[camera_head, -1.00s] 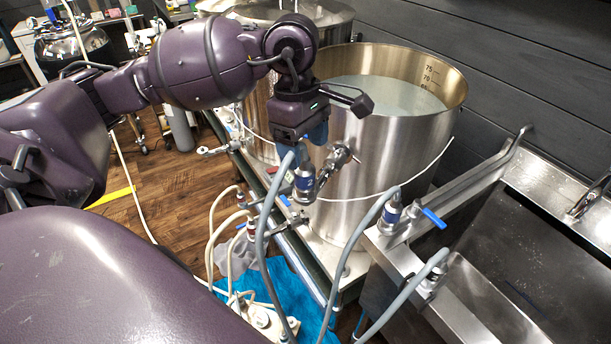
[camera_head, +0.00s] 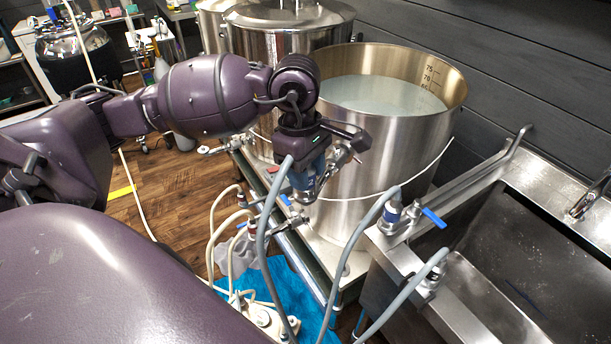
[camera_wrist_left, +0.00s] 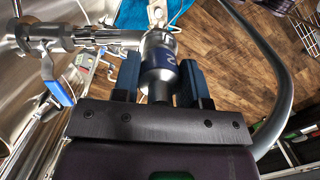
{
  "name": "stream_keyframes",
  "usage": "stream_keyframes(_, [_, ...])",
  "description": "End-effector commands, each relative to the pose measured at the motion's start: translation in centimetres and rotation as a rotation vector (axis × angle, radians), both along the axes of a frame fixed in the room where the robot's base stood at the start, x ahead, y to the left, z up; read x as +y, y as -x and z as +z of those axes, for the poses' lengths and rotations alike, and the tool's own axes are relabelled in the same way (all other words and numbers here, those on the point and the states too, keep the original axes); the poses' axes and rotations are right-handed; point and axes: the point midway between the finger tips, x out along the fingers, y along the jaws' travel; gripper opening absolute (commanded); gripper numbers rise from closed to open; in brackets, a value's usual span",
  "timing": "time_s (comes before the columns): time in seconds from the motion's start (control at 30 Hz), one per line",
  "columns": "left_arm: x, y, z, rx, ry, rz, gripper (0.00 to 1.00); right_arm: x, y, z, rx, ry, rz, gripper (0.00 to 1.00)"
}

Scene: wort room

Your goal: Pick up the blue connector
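The blue connector is a metal fitting with a blue band and a grey hose, on the pipework in front of the open kettle. In the head view the connector (camera_head: 304,181) is partly hidden by my left gripper (camera_head: 312,166). In the left wrist view the connector (camera_wrist_left: 160,66) lies between the two blue fingers of the left gripper (camera_wrist_left: 160,80). The fingers are apart, one on each side of it and very close. Firm contact does not show, and the gripper looks open. My right gripper is not in view.
The open steel kettle (camera_head: 378,160) stands right behind the gripper. Grey hoses (camera_head: 262,240) loop in front of it. A valve with a blue handle (camera_wrist_left: 57,88) sits beside the connector. A steel sink (camera_head: 530,240) is at right, a blue cloth (camera_head: 292,296) below.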

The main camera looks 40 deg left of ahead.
Motion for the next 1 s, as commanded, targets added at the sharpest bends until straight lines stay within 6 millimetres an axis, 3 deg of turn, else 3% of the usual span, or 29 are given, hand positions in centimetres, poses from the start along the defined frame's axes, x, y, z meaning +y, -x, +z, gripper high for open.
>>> stream_keyframes(0.03, [0.0,0.0,0.0,0.000,0.000,0.000,0.31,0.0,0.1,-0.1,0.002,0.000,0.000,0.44])
stream_keyframes(0.17, [0.0,0.0,0.0,0.000,0.000,0.000,0.12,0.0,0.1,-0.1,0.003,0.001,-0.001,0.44])
stream_keyframes(0.43, [0.0,0.0,0.2,-0.001,-0.001,0.000,0.11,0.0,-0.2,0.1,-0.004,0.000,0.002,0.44])
stream_keyframes(0.57, [0.0,-0.1,1.4,-0.003,-0.001,-0.001,0.11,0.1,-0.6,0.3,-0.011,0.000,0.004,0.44])
stream_keyframes(0.77, [0.0,-0.1,5.3,-0.008,-0.002,0.000,0.11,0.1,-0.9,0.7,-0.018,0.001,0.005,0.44])
stream_keyframes(1.0, [0.0,-0.1,11.6,-0.007,-0.001,0.000,0.11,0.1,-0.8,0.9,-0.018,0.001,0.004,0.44])
